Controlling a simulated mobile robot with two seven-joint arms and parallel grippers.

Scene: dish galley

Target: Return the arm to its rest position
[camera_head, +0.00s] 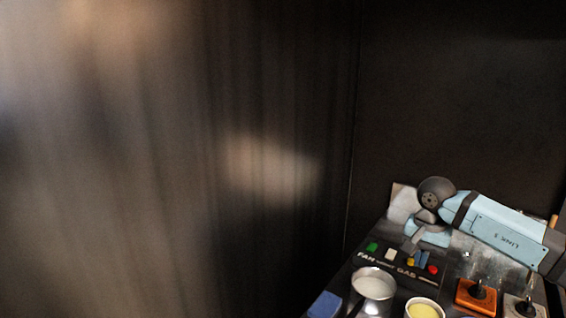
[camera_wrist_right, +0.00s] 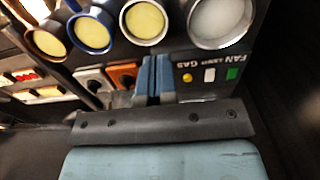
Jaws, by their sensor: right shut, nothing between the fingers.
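My right arm comes in from the right in the head view, with its light blue link and dark round joint above a control panel (camera_head: 390,256). My right gripper (camera_head: 421,259) points down near the panel's yellow and red buttons. In the right wrist view the gripper's blue fingers (camera_wrist_right: 152,78) are together with nothing held. They show between the orange switch (camera_wrist_right: 123,75) and the panel lettering. I cannot tell the exact gap between the fingertips and the panel. My left gripper is not in view.
Orange (camera_head: 476,296) and white (camera_head: 524,308) switch boxes sit to the right. A dark wall is behind; a large blurred brownish surface fills the left.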

